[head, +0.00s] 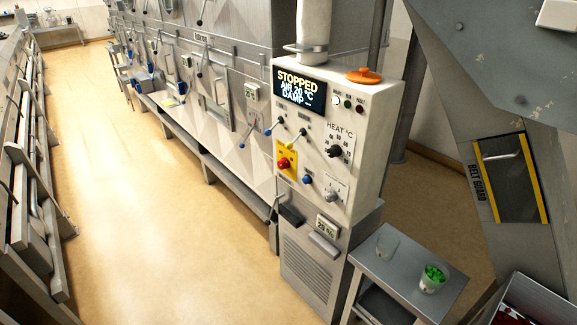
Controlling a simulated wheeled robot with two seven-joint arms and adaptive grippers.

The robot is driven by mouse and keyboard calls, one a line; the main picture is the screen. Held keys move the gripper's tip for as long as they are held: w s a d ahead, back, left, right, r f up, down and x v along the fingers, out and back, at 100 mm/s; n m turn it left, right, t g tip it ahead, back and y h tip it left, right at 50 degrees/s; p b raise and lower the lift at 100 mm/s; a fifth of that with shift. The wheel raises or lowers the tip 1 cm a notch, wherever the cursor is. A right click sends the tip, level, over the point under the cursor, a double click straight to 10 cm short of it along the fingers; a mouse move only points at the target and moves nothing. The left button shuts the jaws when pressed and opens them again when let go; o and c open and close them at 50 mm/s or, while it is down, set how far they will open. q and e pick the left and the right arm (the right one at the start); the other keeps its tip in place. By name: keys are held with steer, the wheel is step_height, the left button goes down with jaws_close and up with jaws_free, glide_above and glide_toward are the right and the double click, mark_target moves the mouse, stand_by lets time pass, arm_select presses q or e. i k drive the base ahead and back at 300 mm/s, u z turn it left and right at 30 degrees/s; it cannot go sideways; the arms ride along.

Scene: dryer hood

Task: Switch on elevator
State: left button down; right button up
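A white control cabinet (365,125) stands right of centre in the head view. Its display (299,87) reads STOPPED, AIR 20 °C, DAMP. Below it are two small levers, one with a blue tip (268,132) and one with a yellow tip (290,147). A red rotary switch (284,163) sits on a yellow plate. A blue knob (307,180), a black HEAT °C dial (334,151) and another dial (331,195) are on the same face. Small labels are unreadable, so I cannot tell which control is the elevator's. Neither of my grippers is in view.
A grey sloping housing with a BELT GUARD panel (511,177) stands at right. A small metal table (405,290) holds an empty glass (387,245) and a cup of green pieces (432,279). An orange lid (363,76) tops the cabinet. The floor (150,200) at left is clear.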

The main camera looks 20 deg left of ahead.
mark_target(290, 145)
steer(key=z, duration=0.1)
steer(key=k, duration=0.15)
steer(key=u, duration=0.4)
steer(key=i, duration=1.1)
steer(key=z, duration=0.1)
